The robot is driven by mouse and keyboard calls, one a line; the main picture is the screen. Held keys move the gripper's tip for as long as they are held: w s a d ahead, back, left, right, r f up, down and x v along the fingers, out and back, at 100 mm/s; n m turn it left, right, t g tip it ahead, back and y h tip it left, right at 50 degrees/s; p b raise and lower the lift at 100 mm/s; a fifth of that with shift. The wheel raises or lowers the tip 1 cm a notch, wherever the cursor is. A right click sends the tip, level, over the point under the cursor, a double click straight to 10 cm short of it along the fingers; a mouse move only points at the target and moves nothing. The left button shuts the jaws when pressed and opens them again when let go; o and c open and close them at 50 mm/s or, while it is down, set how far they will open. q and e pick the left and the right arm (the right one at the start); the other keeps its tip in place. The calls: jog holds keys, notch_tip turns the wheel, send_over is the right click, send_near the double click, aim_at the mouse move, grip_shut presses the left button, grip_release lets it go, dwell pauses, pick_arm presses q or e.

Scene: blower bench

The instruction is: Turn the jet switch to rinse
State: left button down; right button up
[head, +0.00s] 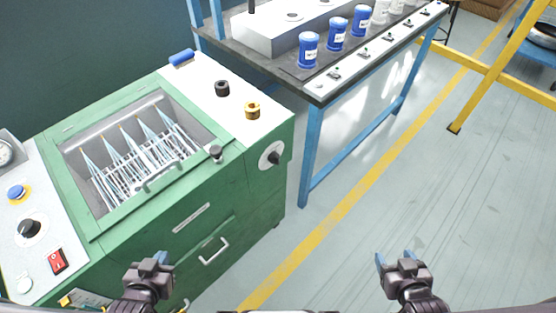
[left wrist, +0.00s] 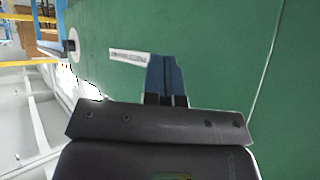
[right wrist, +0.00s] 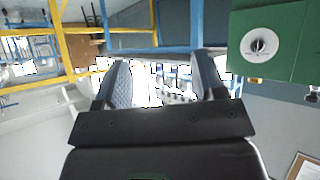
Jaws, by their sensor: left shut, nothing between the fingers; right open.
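A round white dial with a black knob (head: 271,154) is on the green front of the machine, at its right end. It also shows in the left wrist view (left wrist: 73,46) and the right wrist view (right wrist: 259,45). Another black knob (head: 31,228) is on the left control panel. I cannot read which one is the jet switch or their settings. My left gripper (head: 161,257) is shut and empty in front of the green machine, below and left of the front dial. My right gripper (head: 394,257) is open and empty over the floor, right of the machine, apart from the dial.
A blue-legged bench (head: 308,160) with blue jars (head: 308,48) stands behind.

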jog(key=w+a+r+n+t+y+b, duration=0.1)
jog(key=w+a+b, duration=0.15)
jog(key=w, duration=0.55)
jog(key=n+y+b, duration=0.4)
jog(key=n+y, duration=0.8)
jog(key=n, duration=0.4)
send_near(279, 162)
jog(key=shift+t, duration=0.3)
jog(key=b+x, duration=0.1)
jog(key=x, duration=0.7)
jog(key=shift+a+f, duration=0.15)
jog(key=shift+a, duration=0.1)
jog(key=shift+w+a+b, duration=0.3)
jog(key=shift+w+a, duration=0.15)
jog(key=shift+w, duration=0.1)
jog(key=shift+w+a, duration=0.15)
pick_arm(q)
notch_tip(279, 162, down, 6)
jog(key=shift+w+d+f+g, duration=0.2)
jog(key=shift+w+g, duration=0.1)
jog(key=shift+w, duration=0.05)
jog(key=shift+s, duration=0.1)
pick_arm(e)
jog(key=shift+c, duration=0.4)
